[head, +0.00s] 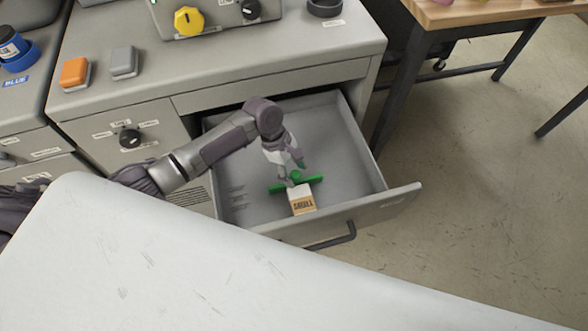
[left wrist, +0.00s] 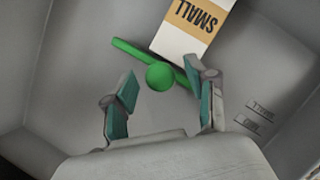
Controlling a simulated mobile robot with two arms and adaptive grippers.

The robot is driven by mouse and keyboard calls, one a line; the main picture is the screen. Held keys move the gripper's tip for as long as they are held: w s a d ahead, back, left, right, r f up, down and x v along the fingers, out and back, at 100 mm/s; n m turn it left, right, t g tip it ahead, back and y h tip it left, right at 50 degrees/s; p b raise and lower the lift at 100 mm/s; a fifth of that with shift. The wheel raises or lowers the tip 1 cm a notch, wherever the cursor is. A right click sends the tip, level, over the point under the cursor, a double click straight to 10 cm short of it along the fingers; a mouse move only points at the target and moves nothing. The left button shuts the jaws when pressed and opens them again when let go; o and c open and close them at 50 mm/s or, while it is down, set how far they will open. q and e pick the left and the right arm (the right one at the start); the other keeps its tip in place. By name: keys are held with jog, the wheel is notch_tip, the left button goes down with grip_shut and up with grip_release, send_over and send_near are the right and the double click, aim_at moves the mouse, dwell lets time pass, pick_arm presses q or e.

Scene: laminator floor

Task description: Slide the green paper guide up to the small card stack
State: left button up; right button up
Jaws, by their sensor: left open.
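The green paper guide (head: 316,179) is a bar with a round knob, lying in the open drawer; it also shows in the left wrist view (left wrist: 132,51). The small card stack (head: 302,201), white with a tan band marked SMALL, sits at the guide's front side, also in the left wrist view (left wrist: 197,22). They look very close; I cannot tell whether they touch. My left gripper (head: 291,172) is over the guide, open. In the left wrist view its fingers stand either side of the green knob (left wrist: 160,77), apart from each other. My right gripper is not in view.
The drawer (head: 404,199) is pulled out, with free floor around the guide and labels along one side. Its walls surround my gripper. The grey cabinet top (head: 225,65) behind holds an orange block (head: 75,72), a grey block (head: 124,61) and a yellow knob (head: 189,20).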

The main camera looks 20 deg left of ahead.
pick_arm(q)
jog(key=shift+f, duration=0.1)
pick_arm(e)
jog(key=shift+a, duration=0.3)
pick_arm(q)
grip_shut()
jog(key=shift+s+d+r+p, duration=0.15)
jog(key=shift+s+r+p, duration=0.1)
jog(key=shift+p, duration=0.85)
jog(key=shift+s+d+p, duration=0.1)
jog(key=shift+p, duration=0.25)
jog(key=shift+f, duration=0.3)
grip_release()
jog(key=shift+s, duration=0.15)
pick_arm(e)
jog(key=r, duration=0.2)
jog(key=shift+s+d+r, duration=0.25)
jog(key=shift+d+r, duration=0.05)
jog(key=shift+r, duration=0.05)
